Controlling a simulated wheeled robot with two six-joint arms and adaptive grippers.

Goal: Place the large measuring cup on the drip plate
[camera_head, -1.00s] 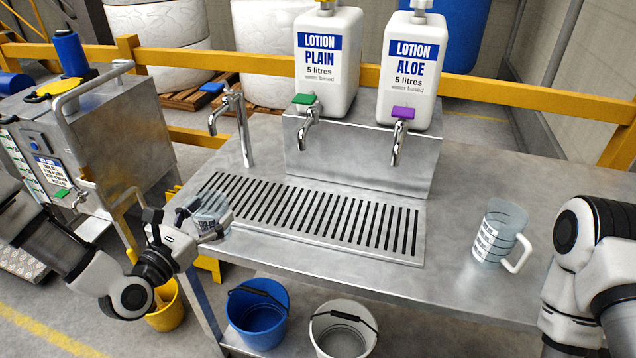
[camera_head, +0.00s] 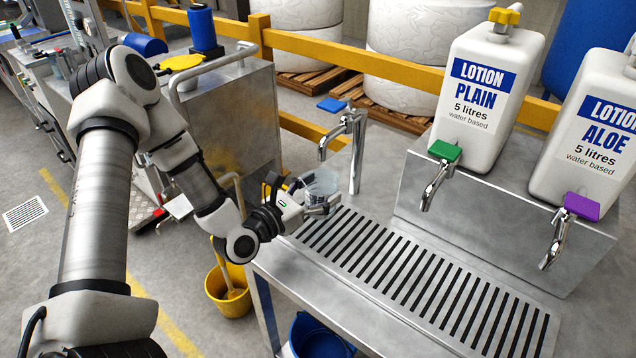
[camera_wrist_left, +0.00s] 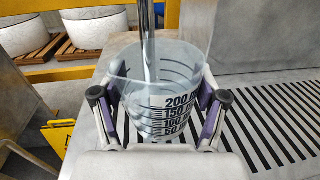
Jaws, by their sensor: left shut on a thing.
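A clear measuring cup (camera_head: 321,186) with black marks up to 200 is in my left gripper (camera_head: 312,204). It also shows upright in the left wrist view (camera_wrist_left: 165,80), between the two fingers, which are shut on it. The slotted metal drip plate (camera_head: 425,274) lies on the steel table. The cup is at the plate's left end, near the tall tap; I cannot tell whether its base touches the plate. The slots show to the right of the cup in the wrist view (camera_wrist_left: 272,125). My right gripper is not in view.
The tall tap (camera_head: 355,150) stands close behind the cup. Lotion containers labelled PLAIN (camera_head: 487,90) and ALOE (camera_head: 592,135) stand on a steel riser, with spouts towards the plate. A yellow bucket (camera_head: 228,290) is on the floor. Most of the plate is clear.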

